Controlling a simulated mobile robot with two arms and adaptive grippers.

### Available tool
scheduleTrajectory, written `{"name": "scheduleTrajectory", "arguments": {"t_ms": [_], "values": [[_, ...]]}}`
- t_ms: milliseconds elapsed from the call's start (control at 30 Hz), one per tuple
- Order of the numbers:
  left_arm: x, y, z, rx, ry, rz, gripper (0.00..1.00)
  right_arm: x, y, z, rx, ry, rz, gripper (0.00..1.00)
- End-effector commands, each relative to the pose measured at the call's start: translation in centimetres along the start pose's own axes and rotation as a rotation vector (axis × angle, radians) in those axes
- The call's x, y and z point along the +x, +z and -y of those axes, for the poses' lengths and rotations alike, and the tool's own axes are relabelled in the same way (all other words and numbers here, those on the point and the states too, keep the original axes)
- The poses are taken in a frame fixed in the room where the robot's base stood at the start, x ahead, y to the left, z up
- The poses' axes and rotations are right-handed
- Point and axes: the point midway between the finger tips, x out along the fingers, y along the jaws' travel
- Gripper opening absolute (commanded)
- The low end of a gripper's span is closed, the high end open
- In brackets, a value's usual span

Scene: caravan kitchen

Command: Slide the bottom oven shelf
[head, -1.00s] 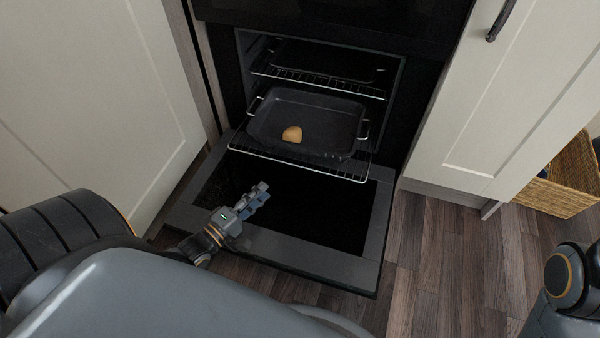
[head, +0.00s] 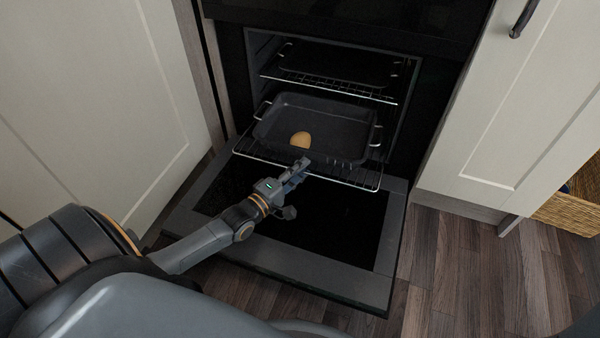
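The bottom oven shelf (head: 345,181) is a wire rack, pulled partly out of the oven above the lowered door. A dark roasting tin (head: 340,140) with side handles stands on it, with a small tan piece of food (head: 300,140) inside. My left gripper (head: 301,166) is at the front edge of this shelf, just in front of the tin. Its fingers overlap the front wire in the picture. I cannot tell whether they touch or grip it. My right gripper is out of view.
The oven door (head: 340,277) lies open below the shelf. An upper wire shelf (head: 335,86) with a dark tray sits inside the oven. Cream cupboards stand on both sides, and a wicker basket (head: 572,212) is at the right.

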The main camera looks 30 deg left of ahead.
Motion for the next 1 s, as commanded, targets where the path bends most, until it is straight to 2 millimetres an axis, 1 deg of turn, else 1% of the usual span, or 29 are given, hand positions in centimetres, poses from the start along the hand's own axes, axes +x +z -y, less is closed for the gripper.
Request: {"name": "scheduleTrajectory", "arguments": {"t_ms": [167,200,267,300,333,633,767,867,967,1000], "values": [[0.0,0.0,0.0,0.0,0.0,0.0,0.3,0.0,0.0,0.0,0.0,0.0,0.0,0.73],[0.0,0.0,0.0,0.0,0.0,0.0,0.22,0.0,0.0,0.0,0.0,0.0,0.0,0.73],[0.0,0.0,0.0,0.0,0.0,0.0,0.1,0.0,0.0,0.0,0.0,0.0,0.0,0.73],[0.0,0.0,0.0,0.0,0.0,0.0,0.02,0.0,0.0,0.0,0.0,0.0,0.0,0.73],[0.0,0.0,0.0,0.0,0.0,0.0,0.0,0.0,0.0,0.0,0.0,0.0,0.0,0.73],[0.0,0.0,0.0,0.0,0.0,0.0,0.0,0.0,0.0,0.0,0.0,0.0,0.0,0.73],[0.5,-0.2,0.0,0.0,0.001,0.0,0.0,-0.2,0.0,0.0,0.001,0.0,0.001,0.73],[1.4,-0.6,0.0,0.002,0.003,0.0,0.0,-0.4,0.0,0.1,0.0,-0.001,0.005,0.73],[2.9,-1.3,0.1,0.003,0.003,0.0,0.0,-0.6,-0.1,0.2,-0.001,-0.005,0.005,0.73],[3.6,-1.6,0.1,0.003,0.003,-0.001,0.0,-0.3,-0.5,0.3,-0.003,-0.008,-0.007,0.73]]}}
